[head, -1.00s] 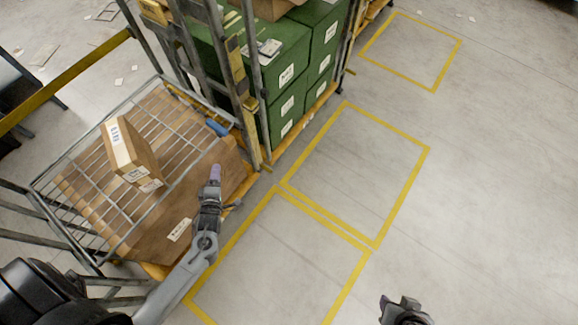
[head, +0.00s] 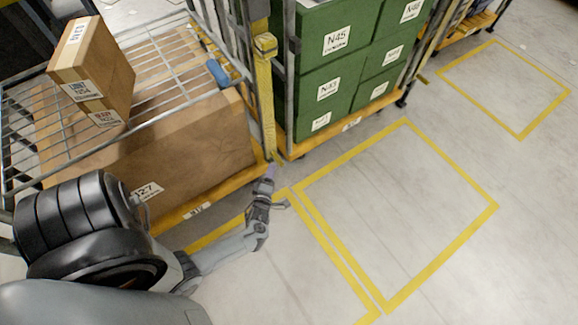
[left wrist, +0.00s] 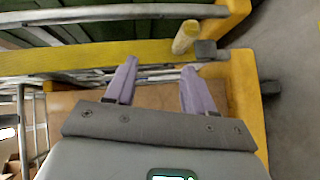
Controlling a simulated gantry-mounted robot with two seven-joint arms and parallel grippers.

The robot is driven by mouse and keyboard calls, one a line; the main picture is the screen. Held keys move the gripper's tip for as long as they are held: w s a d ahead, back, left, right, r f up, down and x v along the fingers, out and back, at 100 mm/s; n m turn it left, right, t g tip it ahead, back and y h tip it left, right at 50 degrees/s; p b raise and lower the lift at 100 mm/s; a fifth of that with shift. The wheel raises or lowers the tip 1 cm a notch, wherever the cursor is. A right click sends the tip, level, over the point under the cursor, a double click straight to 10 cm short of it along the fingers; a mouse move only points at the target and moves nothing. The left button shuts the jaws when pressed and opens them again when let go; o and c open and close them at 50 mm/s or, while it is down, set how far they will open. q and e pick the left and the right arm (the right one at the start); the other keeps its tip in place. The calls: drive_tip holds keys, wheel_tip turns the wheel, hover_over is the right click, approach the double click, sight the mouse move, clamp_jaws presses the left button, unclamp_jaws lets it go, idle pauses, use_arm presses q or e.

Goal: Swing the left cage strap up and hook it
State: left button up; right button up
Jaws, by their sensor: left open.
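The yellow cage strap (head: 266,95) hangs down along the front post of the left cage in the head view. In the left wrist view a yellow bar, which looks like this strap (left wrist: 95,57), runs across just past my fingertips, with a pale yellow peg (left wrist: 186,37) near its right end. My left gripper (head: 268,177) is low, near the strap's bottom end; it also shows in the left wrist view (left wrist: 158,75). Its two purple fingers are apart with nothing visibly held between them. I cannot tell whether they touch the strap. My right gripper is out of view.
The left cage's wire shelf (head: 165,48) carries a small carton (head: 105,62) and has a blue piece (head: 218,72) at its edge. A large carton (head: 190,140) sits below. Green crates (head: 335,42) fill the neighbouring cage. The yellow-marked floor (head: 395,215) is clear.

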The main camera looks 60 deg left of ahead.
use_arm(q)
drive_tip(key=b, duration=0.4)
approach(279, 157)
drive_tip(key=f, duration=0.2)
drive_tip(key=b+x, duration=0.2)
drive_tip(key=x, duration=0.2)
drive_tip(key=b+x, duration=0.2)
drive_tip(key=x, duration=0.3)
drive_tip(key=shift+w+a+r+b, duration=0.15)
drive_tip(key=shift+w+a+b, duration=0.1)
drive_tip(key=shift+b, duration=0.1)
drive_tip(key=shift+w+a, duration=0.35)
drive_tip(key=shift+a, duration=0.05)
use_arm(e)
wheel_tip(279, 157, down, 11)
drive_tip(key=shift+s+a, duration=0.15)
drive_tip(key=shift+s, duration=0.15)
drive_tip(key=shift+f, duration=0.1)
use_arm(q)
drive_tip(key=c, duration=0.5)
clamp_jaws()
